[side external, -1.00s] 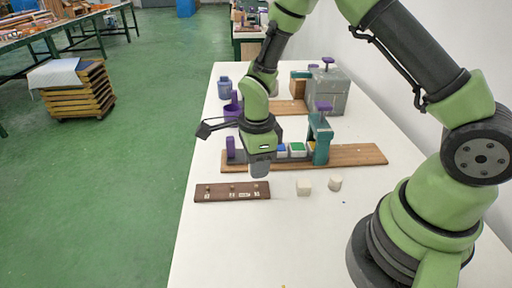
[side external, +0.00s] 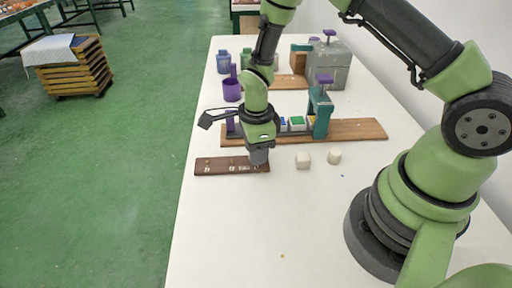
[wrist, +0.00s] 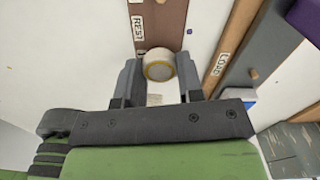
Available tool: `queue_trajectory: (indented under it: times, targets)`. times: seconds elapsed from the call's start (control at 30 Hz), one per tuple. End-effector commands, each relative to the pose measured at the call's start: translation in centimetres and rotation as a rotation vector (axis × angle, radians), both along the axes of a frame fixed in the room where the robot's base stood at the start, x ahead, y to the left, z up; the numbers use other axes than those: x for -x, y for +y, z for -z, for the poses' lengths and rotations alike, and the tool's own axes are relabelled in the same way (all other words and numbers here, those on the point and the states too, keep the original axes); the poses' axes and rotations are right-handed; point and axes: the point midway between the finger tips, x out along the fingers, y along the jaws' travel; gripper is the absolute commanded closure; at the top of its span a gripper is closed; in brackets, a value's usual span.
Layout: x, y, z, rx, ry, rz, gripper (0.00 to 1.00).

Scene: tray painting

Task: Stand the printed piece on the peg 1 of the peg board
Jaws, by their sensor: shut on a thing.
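The printed piece (wrist: 159,66) shows in the wrist view as a short, pale round piece with a yellowish ring, between my two fingertips. My gripper (wrist: 160,80) is shut on it. In the side view my gripper (side external: 258,157) is low at the right end of the brown peg board (side external: 222,167) and hides the piece. The peg board (wrist: 173,25) lies just beyond the piece in the wrist view, with a "REST" label on it. Its pegs and small white labels are tiny in the side view. I cannot tell whether the piece touches the board.
Two pale blocks (side external: 303,160) (side external: 334,157) stand right of the board. Behind is a wooden plank (side external: 358,130) with a teal clamp (side external: 320,112) and coloured pieces. A purple cup (side external: 232,90) stands farther back. The front table area is clear.

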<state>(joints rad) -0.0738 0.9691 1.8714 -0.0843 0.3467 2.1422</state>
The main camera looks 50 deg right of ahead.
Motion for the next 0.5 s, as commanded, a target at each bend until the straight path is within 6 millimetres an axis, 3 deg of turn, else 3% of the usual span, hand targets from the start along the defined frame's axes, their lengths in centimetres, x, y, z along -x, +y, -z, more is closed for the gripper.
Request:
queue_trajectory:
  times: [0.5]
  targets:
    - [0.00,-0.01,0.41,0.000,0.000,0.000,0.88]
